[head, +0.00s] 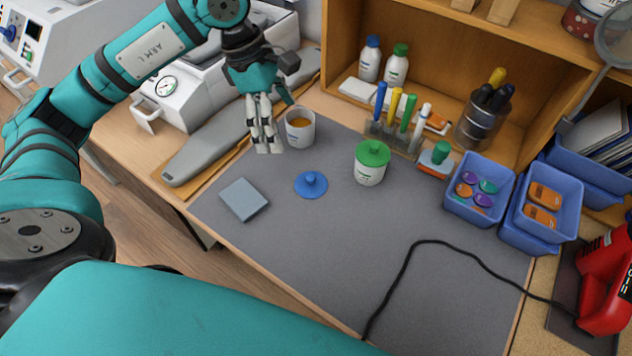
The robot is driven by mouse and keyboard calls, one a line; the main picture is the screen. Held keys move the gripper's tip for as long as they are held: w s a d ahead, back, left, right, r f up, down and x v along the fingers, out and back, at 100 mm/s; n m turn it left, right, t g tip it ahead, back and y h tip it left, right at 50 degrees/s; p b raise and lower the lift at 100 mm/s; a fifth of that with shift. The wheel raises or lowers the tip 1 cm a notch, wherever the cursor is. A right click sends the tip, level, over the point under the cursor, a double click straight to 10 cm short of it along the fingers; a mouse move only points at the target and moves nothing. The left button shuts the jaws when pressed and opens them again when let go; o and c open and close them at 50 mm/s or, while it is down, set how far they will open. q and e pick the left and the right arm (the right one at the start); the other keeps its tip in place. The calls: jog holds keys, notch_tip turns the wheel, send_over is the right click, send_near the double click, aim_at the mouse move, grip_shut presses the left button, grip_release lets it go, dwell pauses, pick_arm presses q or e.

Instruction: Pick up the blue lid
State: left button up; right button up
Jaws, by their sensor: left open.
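The blue lid (311,184) lies flat on the grey mat (330,250), with its round knob up. My left gripper (267,148) is open and empty, pointing down, above and to the left of the lid in the picture. It is apart from the lid. An open white cup (300,129) with amber contents stands just right of the gripper's fingers. A white jar with a green lid (371,160) stands right of the blue lid. My right gripper is not in view.
A grey-blue block (243,199) lies left of the lid. A marker rack (394,137) and blue bins (479,190) stand to the right. A black cable (440,243) crosses the mat's front right. The mat in front of the lid is clear.

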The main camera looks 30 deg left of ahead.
pick_arm(q)
jog(key=f, duration=0.1)
jog(key=p, duration=0.3)
send_near(311, 177)
jog(key=x, duration=0.4)
jog(key=shift+s+f, duration=0.2)
jog(key=shift+f, duration=0.25)
jog(key=p+x, duration=0.1)
jog(key=x, duration=0.1)
jog(key=p+x, duration=0.1)
jog(key=x, duration=0.1)
jog(key=shift+w+d+f+p, duration=0.15)
jog(key=shift+w+f+p, duration=0.1)
jog(key=shift+p, duration=0.15)
jog(key=shift+d+f, duration=0.1)
jog(key=shift+f, duration=0.25)
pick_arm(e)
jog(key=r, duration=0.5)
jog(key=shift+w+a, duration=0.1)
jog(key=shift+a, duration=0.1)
pick_arm(q)
jog(key=shift+c, duration=0.2)
jog(key=c, duration=0.9)
jog(key=shift+c, duration=0.6)
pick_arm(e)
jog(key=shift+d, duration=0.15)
